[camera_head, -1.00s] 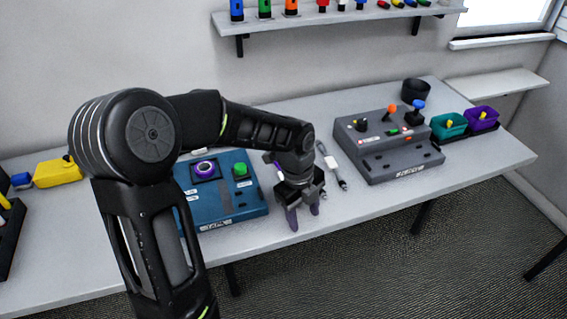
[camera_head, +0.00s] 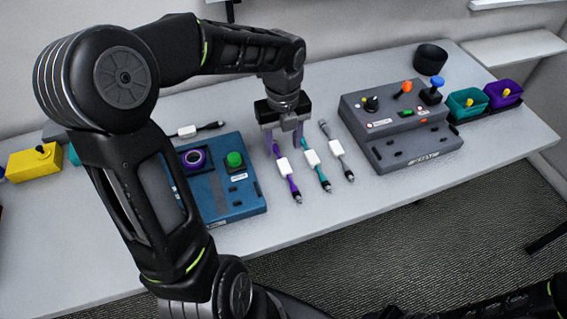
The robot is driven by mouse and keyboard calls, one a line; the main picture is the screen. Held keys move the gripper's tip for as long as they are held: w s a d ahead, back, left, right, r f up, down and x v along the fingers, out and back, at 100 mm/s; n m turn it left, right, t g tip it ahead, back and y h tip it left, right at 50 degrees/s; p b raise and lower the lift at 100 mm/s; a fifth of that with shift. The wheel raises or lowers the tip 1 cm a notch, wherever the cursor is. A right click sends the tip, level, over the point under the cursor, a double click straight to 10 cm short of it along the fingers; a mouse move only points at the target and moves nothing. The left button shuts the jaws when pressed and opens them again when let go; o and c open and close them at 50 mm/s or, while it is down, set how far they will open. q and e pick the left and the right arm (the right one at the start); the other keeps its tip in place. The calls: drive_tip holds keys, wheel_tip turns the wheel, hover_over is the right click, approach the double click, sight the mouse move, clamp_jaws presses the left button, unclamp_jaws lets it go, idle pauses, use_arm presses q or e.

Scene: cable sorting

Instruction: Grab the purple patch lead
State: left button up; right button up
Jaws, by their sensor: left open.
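The purple patch lead (camera_head: 291,185) lies on the table just right of the blue panel box, with a white label block near its middle. My left gripper (camera_head: 284,143) points down over the far end of this lead. Its fingers are open and look empty; whether they touch the lead, I cannot tell. The far end of the lead is partly hidden by the fingers. A teal lead (camera_head: 320,174) and a grey lead (camera_head: 341,160) lie side by side to its right. My right gripper is not in view.
The blue panel box (camera_head: 222,205) stands left of the leads and a grey control box (camera_head: 415,160) stands right. A black lead with a white label (camera_head: 187,131) lies behind the blue box. The table front is clear.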

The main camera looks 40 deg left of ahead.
sight(284, 164)
use_arm(q)
drive_tip(key=shift+f, duration=1.1)
drive_tip(key=shift+w+f+p, duration=0.15)
drive_tip(key=shift+f+p, duration=0.25)
drive_tip(key=shift+f, duration=2.2)
clamp_jaws()
